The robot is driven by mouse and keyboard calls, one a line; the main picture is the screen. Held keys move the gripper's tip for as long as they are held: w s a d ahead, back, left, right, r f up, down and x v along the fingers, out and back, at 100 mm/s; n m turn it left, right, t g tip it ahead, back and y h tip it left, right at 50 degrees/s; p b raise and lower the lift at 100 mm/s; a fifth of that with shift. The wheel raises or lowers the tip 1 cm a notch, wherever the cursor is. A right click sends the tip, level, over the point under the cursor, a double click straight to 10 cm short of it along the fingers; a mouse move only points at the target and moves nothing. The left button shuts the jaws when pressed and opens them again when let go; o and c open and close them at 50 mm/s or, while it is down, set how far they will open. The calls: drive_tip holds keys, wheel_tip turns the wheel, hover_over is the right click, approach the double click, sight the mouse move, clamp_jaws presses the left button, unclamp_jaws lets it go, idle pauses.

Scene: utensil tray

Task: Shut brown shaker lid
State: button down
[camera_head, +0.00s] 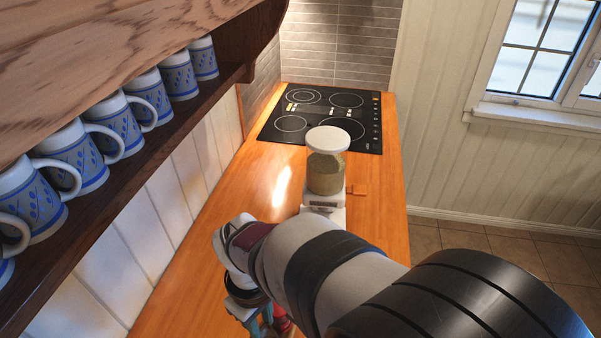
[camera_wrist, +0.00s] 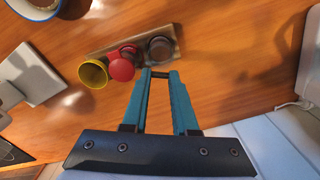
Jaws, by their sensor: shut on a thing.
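In the wrist view, a wooden rack (camera_wrist: 178,34) holds a brown shaker (camera_wrist: 160,47), a red shaker (camera_wrist: 121,68) and a yellow shaker (camera_wrist: 93,72). The brown shaker's round top faces the camera. My gripper (camera_wrist: 160,74) has its teal fingers just below the brown shaker in the picture. A thin dark piece spans between the fingertips and looks like the brown shaker lid. Its hinge and exact tilt are too small to tell. In the head view, my arm covers most of this area.
In the head view, a lidded jar (camera_head: 327,170) stands on a white scale beyond my arm, before a black cooktop (camera_head: 322,115). Mugs (camera_head: 125,125) line the shelf at left. In the wrist view, bare wooden counter (camera_wrist: 225,60) lies right of the rack.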

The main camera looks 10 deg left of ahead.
drive_tip(key=d+y, duration=0.1)
drive_tip(key=t+y, duration=0.1)
drive_tip(key=shift+s+d+f+y, duration=0.3)
drive_tip(key=shift+s+d+f, duration=0.05)
drive_tip(key=c, duration=0.7)
unclamp_jaws()
drive_tip(key=v, duration=1.5)
drive_tip(key=shift+s+d+r, duration=0.15)
drive_tip(key=shift+s+r, duration=0.15)
